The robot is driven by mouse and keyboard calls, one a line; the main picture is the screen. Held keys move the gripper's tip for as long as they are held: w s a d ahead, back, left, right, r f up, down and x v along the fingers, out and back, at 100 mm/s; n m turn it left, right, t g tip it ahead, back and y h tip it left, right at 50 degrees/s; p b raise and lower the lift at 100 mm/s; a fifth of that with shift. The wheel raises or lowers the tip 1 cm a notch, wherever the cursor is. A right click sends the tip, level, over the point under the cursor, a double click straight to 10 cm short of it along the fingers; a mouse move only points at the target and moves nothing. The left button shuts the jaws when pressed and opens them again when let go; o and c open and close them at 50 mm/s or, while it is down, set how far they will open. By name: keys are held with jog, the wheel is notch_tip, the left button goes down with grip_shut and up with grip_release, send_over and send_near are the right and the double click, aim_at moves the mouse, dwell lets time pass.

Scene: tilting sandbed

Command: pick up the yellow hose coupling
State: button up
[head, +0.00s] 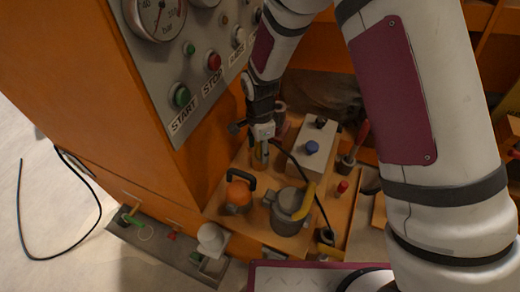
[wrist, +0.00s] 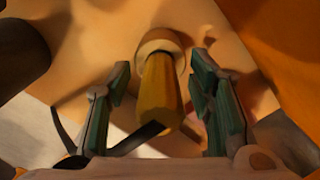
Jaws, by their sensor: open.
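The yellow hose coupling (wrist: 160,90) stands out from a pale round collar in the wrist view. It is between the two green-padded fingers of my gripper (wrist: 160,78), which are spread with a gap on either side. In the head view my gripper (head: 262,136) points down over the back of the wooden work surface. A small yellowish part (head: 260,155) shows just under it and looks like the coupling, partly hidden by the gripper.
An orange cabinet with a gauge panel (head: 190,60) rises close on the left. A dark strip (wrist: 138,139) crosses below the coupling.

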grip_shut()
jog(key=shift+r, duration=0.1)
